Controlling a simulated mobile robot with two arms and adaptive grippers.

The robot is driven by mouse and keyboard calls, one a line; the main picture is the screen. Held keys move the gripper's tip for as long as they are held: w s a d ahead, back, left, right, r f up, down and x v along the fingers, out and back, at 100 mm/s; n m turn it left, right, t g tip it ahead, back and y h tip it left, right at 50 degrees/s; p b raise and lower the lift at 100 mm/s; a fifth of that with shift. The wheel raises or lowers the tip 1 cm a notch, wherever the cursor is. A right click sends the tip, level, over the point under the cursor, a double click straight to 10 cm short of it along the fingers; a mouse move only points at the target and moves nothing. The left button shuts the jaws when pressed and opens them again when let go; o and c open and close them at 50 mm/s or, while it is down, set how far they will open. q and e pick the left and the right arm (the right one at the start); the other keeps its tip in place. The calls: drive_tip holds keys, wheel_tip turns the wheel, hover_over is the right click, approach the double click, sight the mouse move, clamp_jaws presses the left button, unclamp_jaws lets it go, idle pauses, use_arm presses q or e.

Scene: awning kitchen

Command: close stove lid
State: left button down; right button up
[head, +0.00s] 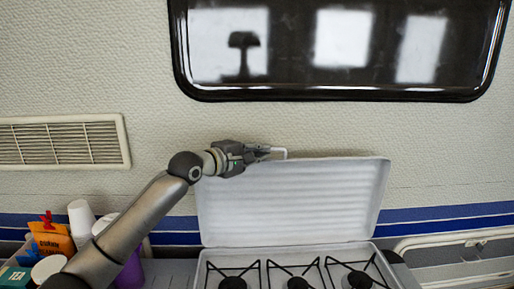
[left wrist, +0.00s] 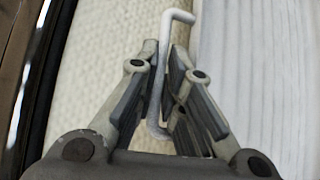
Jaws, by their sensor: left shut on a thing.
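The stove lid (head: 292,205) is a white ribbed panel standing raised, close to upright, behind the stove (head: 210,264). A white bent handle (head: 279,150) sticks out at the lid's top left edge. My left gripper (head: 266,152) is at that handle, shut on it. In the left wrist view the handle (left wrist: 157,85) runs between the fingers of my left gripper (left wrist: 163,60), and the ribbed lid (left wrist: 255,60) fills the right side. The handle's join with the lid is hidden. My right gripper is not in view.
Three black burner grates (head: 294,276) lie on the stove. At the left are an orange packet (head: 52,240), a white cup (head: 82,218) and other containers. A dark window (head: 340,50) and a vent (head: 62,143) are on the wall behind.

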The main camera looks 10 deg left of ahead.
use_arm(q)
drive_tip(key=s+d+f+m+t+h+b, duration=0.1)
drive_tip(key=s+f+m+b, duration=0.1)
drive_tip(key=s, duration=0.6)
drive_tip(key=s+d+f+m+t+h+b, duration=0.1)
drive_tip(key=s+d+f+m+t+b, duration=0.1)
drive_tip(key=s, duration=0.6)
drive_tip(key=shift+f+h+b, duration=0.3)
drive_tip(key=shift+f+b, duration=0.15)
drive_tip(key=shift+b, duration=0.4)
drive_tip(key=shift+s+d, duration=0.1)
